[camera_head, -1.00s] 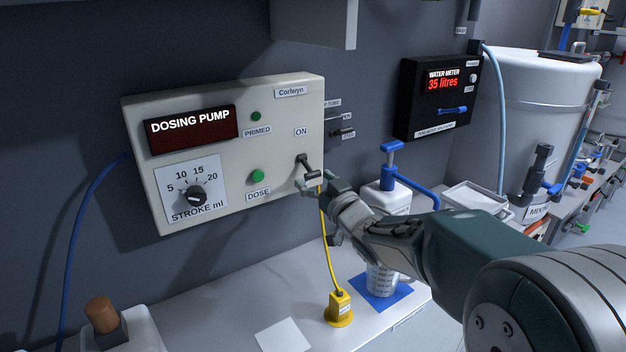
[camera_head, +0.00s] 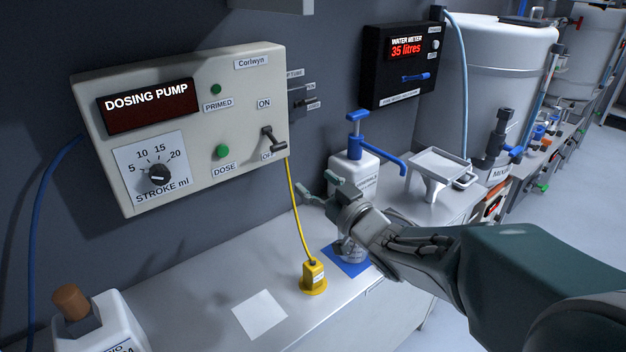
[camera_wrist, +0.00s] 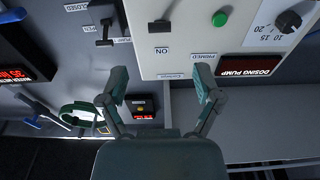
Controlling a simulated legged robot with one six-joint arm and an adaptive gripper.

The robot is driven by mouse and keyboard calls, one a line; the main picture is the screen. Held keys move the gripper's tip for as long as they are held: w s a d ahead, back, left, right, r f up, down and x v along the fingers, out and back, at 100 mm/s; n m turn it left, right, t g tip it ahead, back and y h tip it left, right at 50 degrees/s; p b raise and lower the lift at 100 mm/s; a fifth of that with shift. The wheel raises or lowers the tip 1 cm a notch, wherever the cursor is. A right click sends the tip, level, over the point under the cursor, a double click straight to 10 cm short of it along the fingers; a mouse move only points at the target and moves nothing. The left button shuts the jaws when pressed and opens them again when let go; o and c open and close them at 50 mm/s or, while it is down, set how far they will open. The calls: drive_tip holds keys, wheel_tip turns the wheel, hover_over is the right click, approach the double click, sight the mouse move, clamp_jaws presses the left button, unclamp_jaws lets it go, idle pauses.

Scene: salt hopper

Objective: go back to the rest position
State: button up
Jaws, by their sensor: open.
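My gripper (camera_head: 316,187) is open and empty in the head view, in front of the bench's back wall. It is below and right of the dosing pump box (camera_head: 240,95), apart from it. The pump's black ON/OFF lever (camera_head: 272,138) tilts down toward the OFF label. The wrist view shows my gripper (camera_wrist: 161,88) with its two fingers spread and nothing between them. That view shows the dosing pump box (camera_wrist: 190,65) upside down beyond the fingers.
A yellow plug-like fitting (camera_head: 314,275) with a yellow cord stands on the bench. A white bottle with a blue pump (camera_head: 355,165) is behind my gripper. The black water meter (camera_head: 400,60) reads 35 litres. A white card (camera_head: 259,315) lies on bare bench.

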drive_tip(key=shift+d, duration=0.1)
drive_tip(key=s+d+f+m+g+h, duration=0.25)
drive_tip(key=s+d+m+h, duration=0.35)
drive_tip(key=d+h, duration=0.45)
drive_tip(key=s+f+g, duration=0.2)
drive_tip(key=s+g, duration=0.2)
drive_tip(key=s, duration=0.5)
drive_tip(key=s+f+g, duration=0.3)
drive_tip(key=s+g, duration=0.1)
drive_tip(key=s, duration=0.5)
drive_tip(key=shift+a+m, duration=0.3)
drive_tip(key=shift+m, duration=0.1)
drive_tip(key=shift+s, duration=0.1)
